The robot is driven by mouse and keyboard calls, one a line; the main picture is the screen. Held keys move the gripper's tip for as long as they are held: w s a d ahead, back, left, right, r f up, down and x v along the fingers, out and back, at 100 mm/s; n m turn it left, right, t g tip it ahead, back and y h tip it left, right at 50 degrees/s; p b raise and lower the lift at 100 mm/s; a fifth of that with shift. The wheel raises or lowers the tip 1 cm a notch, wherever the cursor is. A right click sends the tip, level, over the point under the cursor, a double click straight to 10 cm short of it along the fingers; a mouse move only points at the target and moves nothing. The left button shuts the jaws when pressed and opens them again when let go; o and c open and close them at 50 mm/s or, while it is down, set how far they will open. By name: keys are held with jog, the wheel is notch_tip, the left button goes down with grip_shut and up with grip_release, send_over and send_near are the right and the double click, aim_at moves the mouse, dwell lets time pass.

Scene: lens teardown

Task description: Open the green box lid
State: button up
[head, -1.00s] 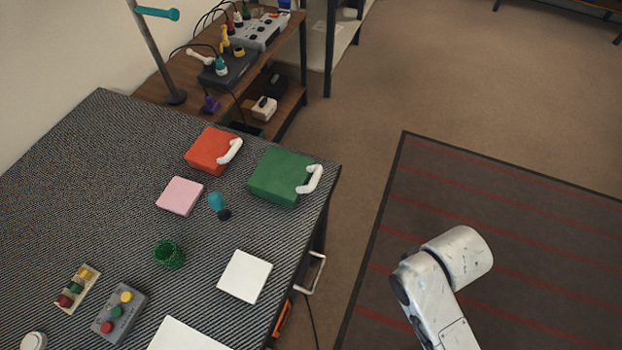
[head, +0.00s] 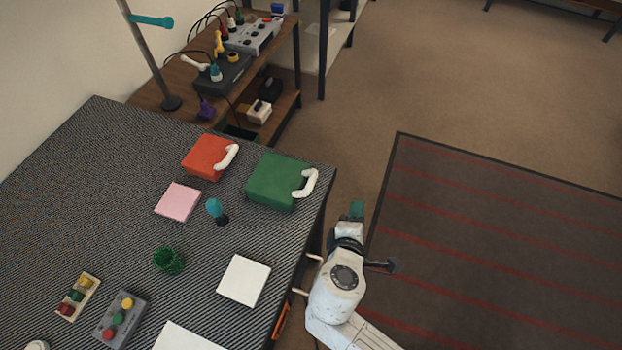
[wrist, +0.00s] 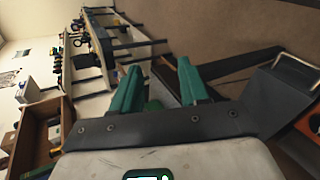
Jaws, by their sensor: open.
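The green box (head: 273,183) stands at the table's right back corner with its lid down. A white handle (head: 306,184) is on its right side. My gripper (head: 356,209) is beyond the table's right edge, to the right of the green box and apart from it. In the wrist view my gripper's two teal fingers (wrist: 158,88) stand apart with nothing held between them. A small patch of green shows behind the fingers in the wrist view, too hidden to identify for certain.
A red box (head: 206,156) with a white handle stands left of the green box. A pink block (head: 178,202), a teal-topped object (head: 215,208) and a white square (head: 244,280) lie nearer. A shelf unit stands behind the table.

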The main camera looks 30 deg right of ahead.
aim_at(311, 181)
jog(key=w+a+n+t, duration=0.1)
jog(key=a+n, duration=0.1)
jog(key=a, duration=0.1)
jog(key=w+a+r+n+t, duration=0.1)
jog(key=w+a+n+t, duration=0.1)
jog(key=a, duration=0.1)
jog(key=w+a+r+n+t+y, duration=0.1)
jog(key=a+n+t, duration=0.1)
jog(key=a+n, duration=0.1)
jog(key=shift+w+a+r, duration=0.2)
jog(key=shift+a+r, duration=0.05)
jog(key=shift+a, duration=0.05)
jog(key=p+x, duration=0.1)
jog(key=x, duration=0.9)
jog(key=shift+w+d, duration=0.15)
jog(key=shift+w, duration=0.05)
grip_shut()
